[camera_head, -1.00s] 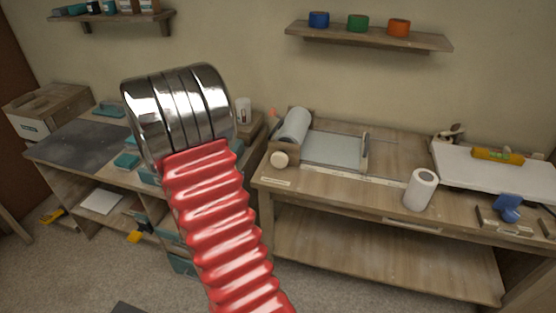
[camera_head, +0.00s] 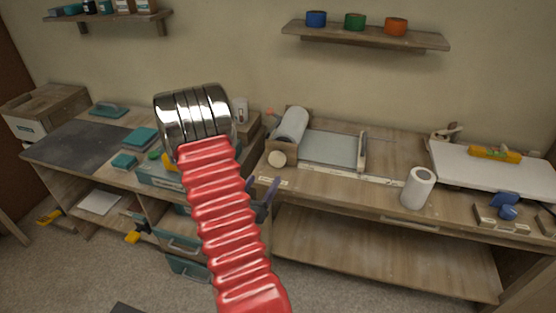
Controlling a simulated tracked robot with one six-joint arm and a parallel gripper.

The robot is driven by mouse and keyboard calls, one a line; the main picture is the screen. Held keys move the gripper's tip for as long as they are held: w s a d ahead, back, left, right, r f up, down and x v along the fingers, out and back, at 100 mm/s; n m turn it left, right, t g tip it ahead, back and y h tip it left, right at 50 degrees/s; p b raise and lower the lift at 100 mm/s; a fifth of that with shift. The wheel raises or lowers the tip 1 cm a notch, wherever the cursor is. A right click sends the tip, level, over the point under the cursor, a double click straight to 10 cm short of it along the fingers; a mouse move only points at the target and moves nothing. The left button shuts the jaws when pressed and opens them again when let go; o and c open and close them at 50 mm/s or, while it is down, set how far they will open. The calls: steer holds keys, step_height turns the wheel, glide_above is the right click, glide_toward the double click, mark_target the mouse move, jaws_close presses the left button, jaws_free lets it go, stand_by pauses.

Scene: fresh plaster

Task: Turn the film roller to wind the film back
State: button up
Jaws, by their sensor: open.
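The film roller (camera_head: 292,126) is a pale grey-white roll in a wooden holder at the back left of the right-hand workbench. A round cream knob (camera_head: 277,158) sits on the holder's front end. A pale sheet of film (camera_head: 328,149) lies flat from the roller to an upright bar (camera_head: 362,151) at its right. My gripper (camera_head: 263,183) shows as dark bluish fingers beside my red ribbed arm, spread open and empty. In the picture it is below and slightly left of the knob, apart from it. The rest of my gripper is hidden behind the arm.
A white paper roll (camera_head: 418,188) stands near the bench's front edge. A white board (camera_head: 490,168) with a yellow level (camera_head: 494,154) lies at the right. A blue tool (camera_head: 508,206) is near it. A wall shelf (camera_head: 365,36) holds three tape rolls. Bench space between film and paper roll is clear.

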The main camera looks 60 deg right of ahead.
mark_target(275, 162)
steer(key=d, duration=1.3)
steer(key=shift+w, duration=0.35)
steer(key=shift+c, duration=0.3)
steer(key=c, duration=0.9)
steer(key=shift+d, duration=0.2)
steer(key=shift+c, duration=0.4)
steer(key=shift+w+a, duration=0.1)
steer(key=shift+a, duration=0.05)
